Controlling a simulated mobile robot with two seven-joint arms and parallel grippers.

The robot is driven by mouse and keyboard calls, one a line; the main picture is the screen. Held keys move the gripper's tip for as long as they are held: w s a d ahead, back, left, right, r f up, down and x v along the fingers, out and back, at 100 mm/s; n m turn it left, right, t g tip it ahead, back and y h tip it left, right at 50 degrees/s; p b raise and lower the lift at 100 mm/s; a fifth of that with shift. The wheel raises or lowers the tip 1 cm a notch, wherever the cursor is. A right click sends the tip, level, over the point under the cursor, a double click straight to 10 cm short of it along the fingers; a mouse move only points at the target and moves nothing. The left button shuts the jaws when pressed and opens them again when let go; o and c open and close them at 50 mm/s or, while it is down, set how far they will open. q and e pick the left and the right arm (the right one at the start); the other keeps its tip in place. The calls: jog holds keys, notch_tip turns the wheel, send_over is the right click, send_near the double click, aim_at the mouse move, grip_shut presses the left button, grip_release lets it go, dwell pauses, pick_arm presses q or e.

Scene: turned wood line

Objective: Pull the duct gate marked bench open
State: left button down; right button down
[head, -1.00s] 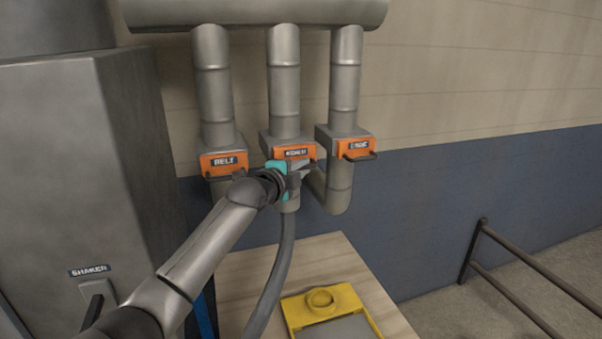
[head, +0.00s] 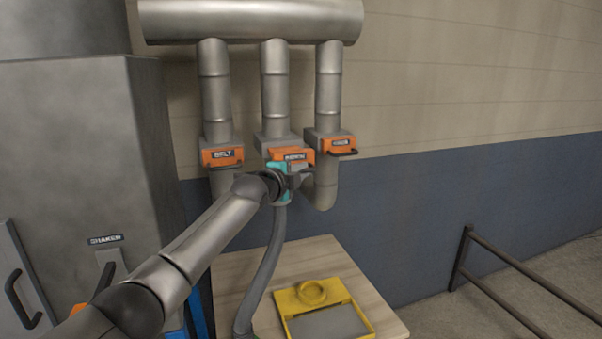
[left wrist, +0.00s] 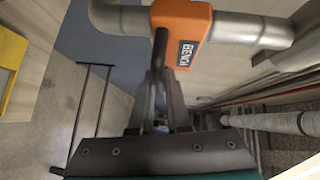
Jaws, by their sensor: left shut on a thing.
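The bench gate (head: 292,156) is the middle of three orange duct gates in the head view. Its front appears to stand a little forward of its grey housing. In the left wrist view the orange gate front (left wrist: 182,22) reads BENCH, with a dark bar handle (left wrist: 160,48) beside the label. My left gripper (head: 299,173) is shut on that handle; its two fingers also show in the left wrist view (left wrist: 158,80). The gripper partly hides the lower gate and handle in the head view. My right gripper is not in view.
The belt gate (head: 222,157) is to the left and another orange gate (head: 338,145) close on the right. A grey hose (head: 264,275) hangs below. A wooden bench (head: 374,284) bears a yellow-framed item (head: 312,292). A dark railing (head: 520,268) stands right; a grey cabinet (head: 75,160) stands left.

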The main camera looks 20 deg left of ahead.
pick_arm(q)
jog(key=c, duration=0.9)
grip_release()
jog(key=shift+d+f, duration=0.1)
jog(key=shift+d, duration=0.1)
jog(key=shift+a, duration=0.1)
jog(key=shift+s, duration=0.15)
jog(key=b+v, duration=0.2)
jog(key=v, duration=1.3)
